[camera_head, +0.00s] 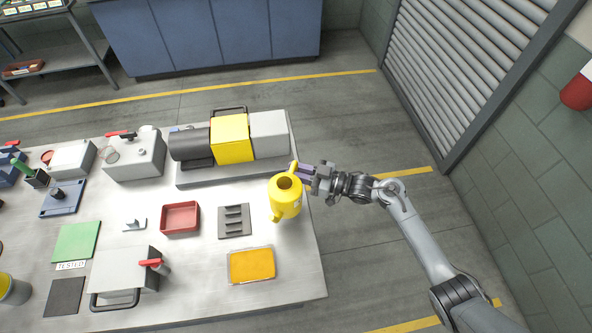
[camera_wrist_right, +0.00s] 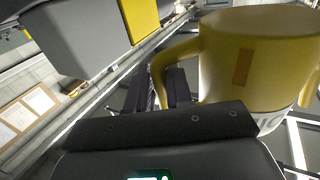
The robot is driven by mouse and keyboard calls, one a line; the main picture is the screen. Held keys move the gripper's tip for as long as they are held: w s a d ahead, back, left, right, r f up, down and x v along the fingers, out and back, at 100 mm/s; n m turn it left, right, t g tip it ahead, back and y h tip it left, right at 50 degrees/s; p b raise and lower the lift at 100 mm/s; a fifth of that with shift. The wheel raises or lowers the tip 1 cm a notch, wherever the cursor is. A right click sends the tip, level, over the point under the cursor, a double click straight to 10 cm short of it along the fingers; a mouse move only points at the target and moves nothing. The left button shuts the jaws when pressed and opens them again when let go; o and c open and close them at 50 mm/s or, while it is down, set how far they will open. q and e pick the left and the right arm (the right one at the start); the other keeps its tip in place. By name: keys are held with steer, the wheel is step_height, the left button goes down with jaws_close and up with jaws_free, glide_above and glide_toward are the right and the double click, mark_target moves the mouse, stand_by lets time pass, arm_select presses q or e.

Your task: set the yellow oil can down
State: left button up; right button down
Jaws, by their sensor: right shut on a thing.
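The yellow oil can (camera_head: 285,198) is near the right edge of the grey workbench (camera_head: 210,265), with its open top towards the head camera. My right gripper (camera_head: 301,172) comes in from the right and is shut on the can's handle. In the right wrist view the can (camera_wrist_right: 255,62) fills the upper right, and its curved handle runs down to the gripper's dark fingers (camera_wrist_right: 163,90). I cannot tell whether the can's base touches the bench. My left gripper is not in view.
A pump with a yellow middle (camera_head: 231,138) stands behind the can. A dark slotted block (camera_head: 234,221), a red tray (camera_head: 180,217) and a tray with an orange-yellow pad (camera_head: 252,265) lie left and in front. Small bare patches of bench lie between them.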

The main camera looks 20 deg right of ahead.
steer(key=shift+f+b, duration=1.3)
steer(key=shift+f, duration=0.3)
steer(key=shift+f+b, duration=0.65)
steer(key=shift+f, duration=0.2)
steer(key=shift+f, duration=0.2)
steer(key=shift+f+b, duration=0.55)
steer(key=shift+f, duration=0.25)
